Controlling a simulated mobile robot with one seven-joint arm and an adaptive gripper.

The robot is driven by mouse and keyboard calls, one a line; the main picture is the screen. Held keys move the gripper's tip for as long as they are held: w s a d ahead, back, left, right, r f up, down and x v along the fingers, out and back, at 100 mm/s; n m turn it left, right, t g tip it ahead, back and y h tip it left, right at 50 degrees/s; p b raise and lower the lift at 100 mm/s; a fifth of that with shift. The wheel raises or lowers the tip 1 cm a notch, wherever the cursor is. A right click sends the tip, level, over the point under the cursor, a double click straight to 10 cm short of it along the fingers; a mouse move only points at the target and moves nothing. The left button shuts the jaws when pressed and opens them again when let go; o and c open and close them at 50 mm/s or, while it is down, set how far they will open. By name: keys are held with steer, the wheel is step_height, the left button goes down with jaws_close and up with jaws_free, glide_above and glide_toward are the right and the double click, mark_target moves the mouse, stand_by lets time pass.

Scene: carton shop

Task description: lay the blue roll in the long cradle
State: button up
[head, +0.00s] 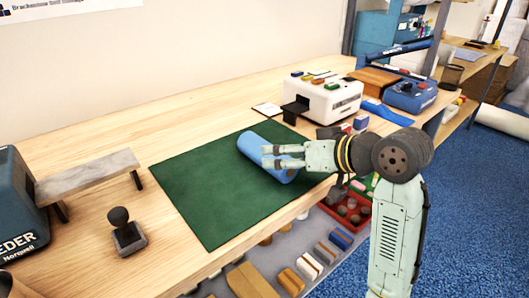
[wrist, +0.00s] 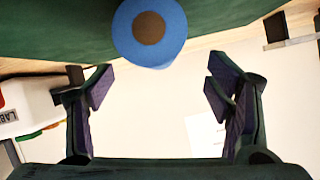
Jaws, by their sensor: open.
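The blue roll (head: 256,142) lies on its side on the dark green mat (head: 200,195). My gripper (head: 267,156) is open, with its fingers across the roll in the head view and hiding part of it. In the wrist view the roll's round end (wrist: 175,48), with a brown core, shows at top centre. There it lies above the two spread fingers of my gripper (wrist: 160,78), not between them. I cannot tell whether the fingers touch the roll. I cannot make out a long cradle for certain in either view.
A grey plate on dark legs (head: 88,172) stands left of the mat, with a dark stamp (head: 122,226) near it. A white machine (head: 330,100) stands behind the mat at right. A red bin (head: 348,212) and several small blocks lie below the bench edge.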

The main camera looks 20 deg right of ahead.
steer(key=shift+d+p+x, duration=0.15)
steer(key=shift+p+x, duration=0.25)
steer(key=shift+x, duration=1.2)
steer(key=shift+d+p+x, duration=0.15)
steer(key=shift+p+x, duration=0.2)
steer(key=shift+x, duration=1.25)
steer(key=shift+f, duration=0.1)
steer(key=shift+c, duration=0.3)
steer(key=c, duration=1.5)
